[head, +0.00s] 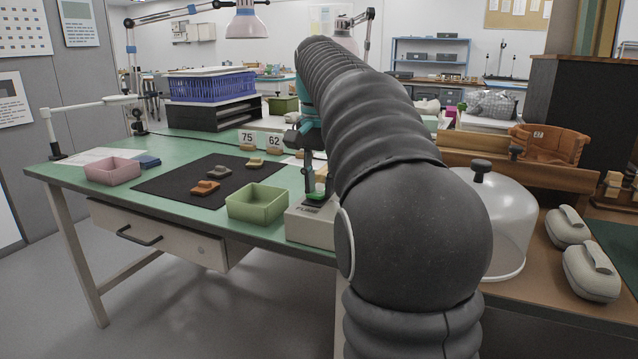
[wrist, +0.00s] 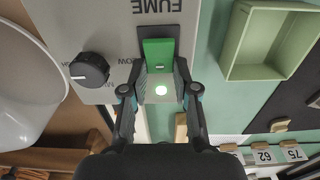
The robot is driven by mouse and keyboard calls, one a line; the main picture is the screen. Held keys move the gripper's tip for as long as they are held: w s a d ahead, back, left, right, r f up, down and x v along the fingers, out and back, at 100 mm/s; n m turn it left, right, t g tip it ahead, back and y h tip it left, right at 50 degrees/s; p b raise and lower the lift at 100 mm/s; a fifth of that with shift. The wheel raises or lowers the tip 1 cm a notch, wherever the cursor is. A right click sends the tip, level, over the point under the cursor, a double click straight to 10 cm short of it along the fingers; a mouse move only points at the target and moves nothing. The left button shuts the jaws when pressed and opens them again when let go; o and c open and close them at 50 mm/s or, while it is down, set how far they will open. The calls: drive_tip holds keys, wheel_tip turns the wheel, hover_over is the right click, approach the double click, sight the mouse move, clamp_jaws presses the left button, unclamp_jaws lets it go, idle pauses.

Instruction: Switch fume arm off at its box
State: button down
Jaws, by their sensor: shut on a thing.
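The fume box (head: 310,228) is a pale box marked FUME at the front right of the green bench. In the wrist view its top (wrist: 100,35) appears upside down, with a green rocker switch (wrist: 158,52), a lit white spot (wrist: 161,90) and a black knob (wrist: 89,70) marked LOW. My gripper (wrist: 158,72) points down at the box, its two fingers on either side of the green switch and shut on it. In the head view my gripper (head: 316,182) is over the box, partly hidden by my arm.
A green tray (head: 257,203) stands just left of the box. A black mat (head: 212,180) with several sherds and a pink tray (head: 112,170) lie farther left. Number cards 75 and 62 (head: 260,140) stand behind. A clear dome (head: 508,215) is to the right.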

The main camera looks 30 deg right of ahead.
drive_tip(key=t+h+b, duration=0.2)
drive_tip(key=b, duration=0.1)
drive_tip(key=shift+s+a+f+h, duration=0.1)
drive_tip(key=shift+s+a+h, duration=0.2)
drive_tip(key=shift+s+a, duration=0.1)
drive_tip(key=shift+r+t+h+b, duration=0.2)
drive_tip(key=shift+t+h+b, duration=0.2)
drive_tip(key=shift+h+b, duration=0.1)
drive_tip(key=c, duration=0.9)
unclamp_jaws()
drive_tip(key=shift+r, duration=0.1)
drive_tip(key=v, duration=1.2)
drive_tip(key=shift+s, duration=0.15)
